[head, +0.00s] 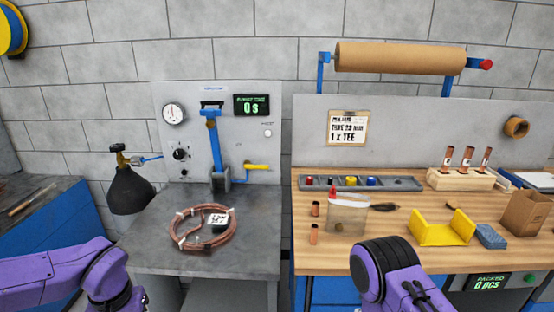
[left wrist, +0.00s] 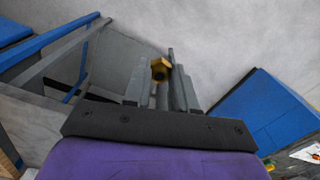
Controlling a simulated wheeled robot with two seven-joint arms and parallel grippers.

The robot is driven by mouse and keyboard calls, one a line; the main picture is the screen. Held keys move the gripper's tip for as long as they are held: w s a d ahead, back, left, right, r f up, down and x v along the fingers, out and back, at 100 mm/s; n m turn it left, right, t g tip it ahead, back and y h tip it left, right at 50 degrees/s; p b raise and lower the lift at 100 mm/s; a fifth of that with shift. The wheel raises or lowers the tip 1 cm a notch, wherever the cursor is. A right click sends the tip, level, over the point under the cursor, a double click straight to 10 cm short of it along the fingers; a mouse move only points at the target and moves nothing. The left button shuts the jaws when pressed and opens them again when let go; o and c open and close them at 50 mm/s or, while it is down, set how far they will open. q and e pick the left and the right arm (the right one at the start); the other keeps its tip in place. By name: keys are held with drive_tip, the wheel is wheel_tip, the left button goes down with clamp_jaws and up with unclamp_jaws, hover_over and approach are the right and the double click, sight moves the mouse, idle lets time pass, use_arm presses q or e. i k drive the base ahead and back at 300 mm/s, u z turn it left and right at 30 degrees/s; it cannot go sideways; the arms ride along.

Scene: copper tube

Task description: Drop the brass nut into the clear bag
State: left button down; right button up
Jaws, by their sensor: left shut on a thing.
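My left gripper (left wrist: 160,84) is shut on the brass nut (left wrist: 160,68), which sits between its fingertips in the left wrist view. In the head view only my purple left arm shows at the lower left; its gripper and the nut are out of frame there. The clear bag (head: 349,216) stands on the wooden bench with a red piece at its top left, and a small brownish item shows low in it. My right arm shows at the bottom of the head view, but its gripper is not visible.
Copper fittings (head: 315,209) stand left of the bag. A copper coil (head: 203,229) lies on the grey bench (head: 145,259).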

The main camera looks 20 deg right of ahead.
sight(358, 233)
drive_tip(key=k, duration=0.55)
drive_tip(key=z, duration=1.1)
drive_tip(key=i, duration=0.55)
